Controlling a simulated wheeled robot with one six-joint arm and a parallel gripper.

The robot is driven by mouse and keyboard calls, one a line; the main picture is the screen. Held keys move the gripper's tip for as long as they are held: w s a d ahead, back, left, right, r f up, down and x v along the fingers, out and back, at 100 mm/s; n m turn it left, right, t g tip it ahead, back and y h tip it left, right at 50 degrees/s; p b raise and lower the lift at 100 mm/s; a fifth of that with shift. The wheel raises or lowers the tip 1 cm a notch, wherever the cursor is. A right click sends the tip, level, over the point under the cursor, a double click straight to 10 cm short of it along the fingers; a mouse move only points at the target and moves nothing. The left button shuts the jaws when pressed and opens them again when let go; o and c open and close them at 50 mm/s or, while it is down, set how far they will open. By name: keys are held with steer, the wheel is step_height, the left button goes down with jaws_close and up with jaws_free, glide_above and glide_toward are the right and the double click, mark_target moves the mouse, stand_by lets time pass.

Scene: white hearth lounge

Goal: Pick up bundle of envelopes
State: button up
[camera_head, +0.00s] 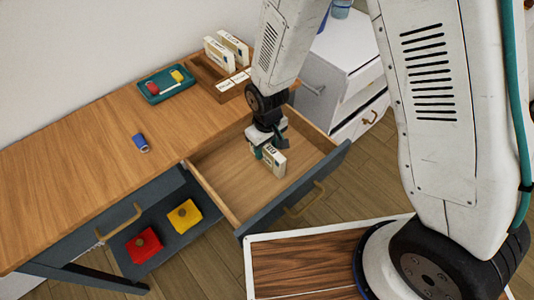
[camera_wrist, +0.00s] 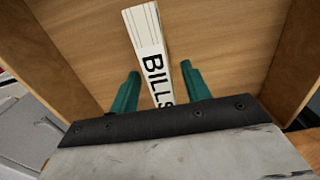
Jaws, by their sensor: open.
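The bundle of envelopes (camera_head: 274,161) is a white block with dark lettering, standing on edge in an open wooden drawer (camera_head: 225,184). In the wrist view the bundle (camera_wrist: 145,35) reads "BILLS". My gripper (camera_head: 265,150) is down inside the drawer at the bundle. Its two green fingers (camera_wrist: 158,82) are open, one on each side of the bundle's near end. A gap shows on the right; on the left I cannot tell whether the finger touches. The bundle's lower near end is hidden behind the gripper body.
Drawer walls surround the gripper. On the wooden top are a teal tray (camera_head: 165,86), a blue item (camera_head: 140,142) and a wooden organizer (camera_head: 213,78) with more white bundles (camera_head: 219,54). A red item (camera_head: 143,245) and a yellow item (camera_head: 184,215) lie on the lower shelf.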

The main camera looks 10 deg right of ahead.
steer(key=shift+f, duration=0.85)
jaws_close()
steer(key=shift+r, duration=0.1)
